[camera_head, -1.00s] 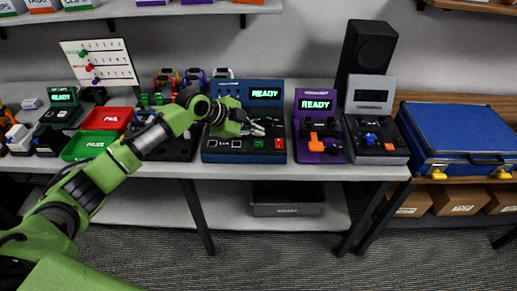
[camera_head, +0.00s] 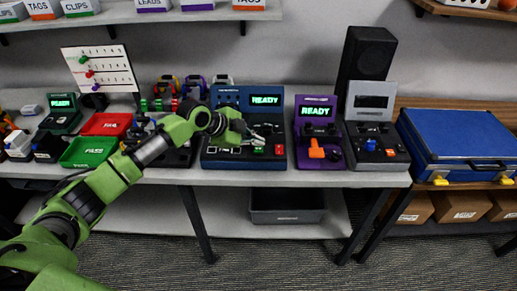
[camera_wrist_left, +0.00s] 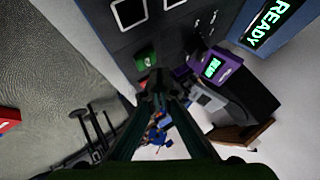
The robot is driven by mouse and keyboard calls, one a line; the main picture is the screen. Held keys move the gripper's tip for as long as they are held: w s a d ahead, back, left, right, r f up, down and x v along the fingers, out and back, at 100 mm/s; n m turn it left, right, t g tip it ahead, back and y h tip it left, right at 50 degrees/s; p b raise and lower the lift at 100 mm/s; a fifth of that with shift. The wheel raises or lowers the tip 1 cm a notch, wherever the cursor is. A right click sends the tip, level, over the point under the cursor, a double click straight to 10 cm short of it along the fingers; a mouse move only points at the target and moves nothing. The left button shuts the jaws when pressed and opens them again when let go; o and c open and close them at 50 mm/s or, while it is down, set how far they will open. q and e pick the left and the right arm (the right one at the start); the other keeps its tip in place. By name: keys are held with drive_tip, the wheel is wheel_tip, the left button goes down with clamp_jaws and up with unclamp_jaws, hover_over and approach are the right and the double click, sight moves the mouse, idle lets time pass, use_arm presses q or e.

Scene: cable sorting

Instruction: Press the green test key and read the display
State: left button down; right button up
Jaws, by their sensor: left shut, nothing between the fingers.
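The blue tester (camera_head: 211,152) stands on the bench in the middle of the head view. Its display (camera_head: 266,100) reads READY in green, and it also shows in the left wrist view (camera_wrist_left: 265,23). The green key (camera_head: 258,150) is on its front panel, left of a red key (camera_head: 279,149). In the left wrist view the green key (camera_wrist_left: 145,61) lies just beyond the fingertips, uncovered. My left gripper (camera_head: 262,134) is shut and empty, close over the panel. I see no contact with the key. My right gripper is not in view.
A purple tester (camera_head: 333,163) reading READY and a grey tester (camera_head: 397,155) stand to the right. A green tray (camera_head: 88,152) and a red tray (camera_head: 106,123) lie left. A blue case (camera_head: 460,135) is far right. A dark bin (camera_head: 288,216) sits below.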

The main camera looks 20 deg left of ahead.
sight(257, 150)
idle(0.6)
use_arm(q)
drive_tip(key=shift+f, duration=0.15)
drive_tip(key=shift+f, duration=0.25)
drive_tip(key=shift+f+b, duration=0.45)
idle(0.7)
drive_tip(key=shift+r+p, duration=0.65)
drive_tip(key=shift+r, duration=0.15)
wheel_tip(257, 150, up, 5)
drive_tip(key=p, duration=0.4)
drive_tip(key=shift+r, duration=0.1)
